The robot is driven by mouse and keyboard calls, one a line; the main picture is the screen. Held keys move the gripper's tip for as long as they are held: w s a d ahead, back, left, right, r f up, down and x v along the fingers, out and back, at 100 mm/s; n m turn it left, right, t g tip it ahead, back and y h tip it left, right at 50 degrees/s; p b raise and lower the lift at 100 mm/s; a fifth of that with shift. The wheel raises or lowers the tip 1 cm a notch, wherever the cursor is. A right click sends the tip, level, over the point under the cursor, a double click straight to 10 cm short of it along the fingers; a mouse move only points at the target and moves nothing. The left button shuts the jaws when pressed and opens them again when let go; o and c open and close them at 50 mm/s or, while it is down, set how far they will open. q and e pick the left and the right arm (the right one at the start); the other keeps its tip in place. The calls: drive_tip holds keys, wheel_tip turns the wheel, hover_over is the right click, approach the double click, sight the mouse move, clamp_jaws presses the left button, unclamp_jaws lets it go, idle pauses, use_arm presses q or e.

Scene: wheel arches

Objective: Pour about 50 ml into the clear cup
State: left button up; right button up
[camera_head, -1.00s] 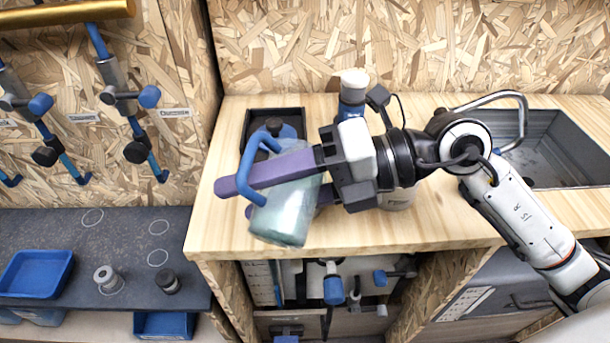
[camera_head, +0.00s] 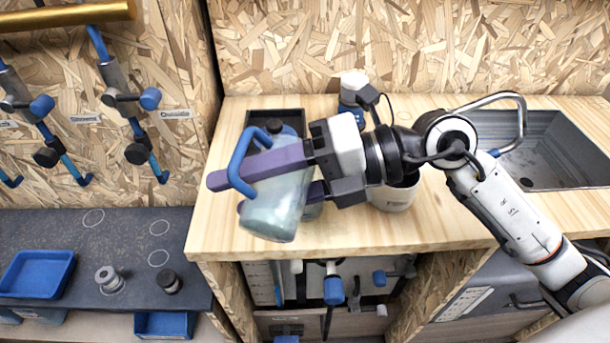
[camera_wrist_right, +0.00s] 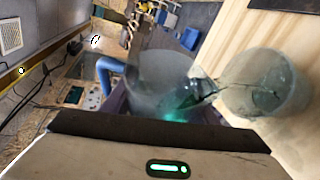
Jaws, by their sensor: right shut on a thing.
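My right gripper (camera_head: 228,194) is shut on a clear pitcher (camera_head: 278,205) with a blue handle and holds it tilted above the wooden counter's front part. The pitcher's open rim shows in the right wrist view (camera_wrist_right: 160,75), with teal liquid inside, gathered toward the cup side. The clear cup (camera_wrist_right: 265,82) stands on the counter beside the pitcher's rim in that view. In the head view the cup is mostly hidden behind the gripper and pitcher; only a sliver (camera_head: 313,211) shows. I cannot tell whether liquid is running between them. My left gripper is not in view.
A white pot (camera_head: 396,197) stands just right of the gripper. A white-capped blue bottle (camera_head: 352,95) and a black tray (camera_head: 290,113) are behind. A sink (camera_head: 545,150) is at the right. The counter's front edge is close below the pitcher.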

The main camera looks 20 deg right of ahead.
drive_tip(key=shift+w+a+r, duration=0.1)
drive_tip(key=shift+w+r, duration=0.1)
drive_tip(key=shift+r, duration=0.05)
idle(0.7)
drive_tip(key=shift+s+r+m+y+p, duration=0.1)
drive_tip(key=shift+r+m+y+p, duration=0.15)
drive_tip(key=shift+m+p, duration=0.35)
